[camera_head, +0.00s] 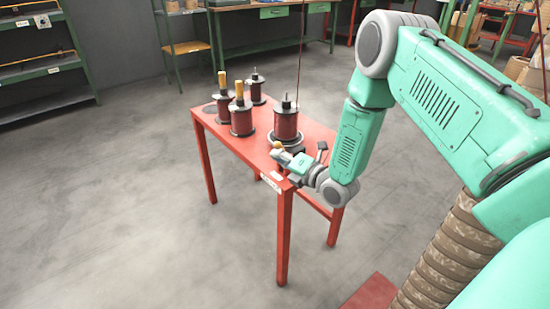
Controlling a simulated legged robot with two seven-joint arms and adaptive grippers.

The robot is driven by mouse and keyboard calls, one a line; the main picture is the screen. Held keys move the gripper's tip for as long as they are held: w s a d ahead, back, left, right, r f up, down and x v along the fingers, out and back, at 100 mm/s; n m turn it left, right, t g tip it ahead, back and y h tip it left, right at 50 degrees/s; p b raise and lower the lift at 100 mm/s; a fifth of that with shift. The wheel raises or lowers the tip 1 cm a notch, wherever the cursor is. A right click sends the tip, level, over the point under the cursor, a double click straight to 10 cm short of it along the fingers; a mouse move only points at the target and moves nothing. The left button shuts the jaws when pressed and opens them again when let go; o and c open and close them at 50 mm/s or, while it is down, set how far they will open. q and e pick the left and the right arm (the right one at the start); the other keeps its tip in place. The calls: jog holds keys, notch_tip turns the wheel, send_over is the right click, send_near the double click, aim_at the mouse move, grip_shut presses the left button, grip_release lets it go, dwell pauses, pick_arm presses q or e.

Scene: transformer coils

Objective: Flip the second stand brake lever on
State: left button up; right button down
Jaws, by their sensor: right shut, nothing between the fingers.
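A red table (240,147) holds several dark red coils on round bases. The nearest coil (286,124) stands upright on a round dark stand (271,138) with a thin post above it. My right gripper (280,153) is shut with nothing held, low over the table's near end, just in front of this stand. A small yellowish knob (278,144) shows at its fingertips; whether they touch it is unclear. A dark lever-like piece (322,147) stands up right of the gripper, partly behind my wrist. I cannot tell which piece is the second stand's brake lever. My left gripper is out of view.
Two coils with wooden-coloured tops (222,100) (241,118) and a dark-topped coil (257,90) stand farther left and back. A flat dark disc (210,109) lies bare at the left edge.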

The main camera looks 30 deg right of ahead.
jog(key=shift+d+r+m+p, duration=0.35)
jog(key=shift+d+r+m, duration=0.15)
jog(key=shift+m, duration=0.3)
jog(key=d+m, duration=0.1)
jog(key=m, duration=0.1)
jog(key=shift+w+d+r+m+t+p, duration=0.1)
jog(key=shift+d+r+m+t+p, duration=0.2)
jog(key=shift+d+r+p, duration=0.1)
jog(key=d+m, duration=0.2)
jog(key=shift+w+r+m, duration=0.1)
jog(key=shift+m, duration=0.3)
jog(key=d+m, duration=0.2)
jog(key=shift+m+t, duration=0.3)
jog(key=shift+m, duration=0.1)
jog(key=shift+w+d, duration=0.1)
jog(key=shift+d, duration=0.35)
jog(key=shift+d, duration=0.1)
jog(key=shift+w, duration=0.1)
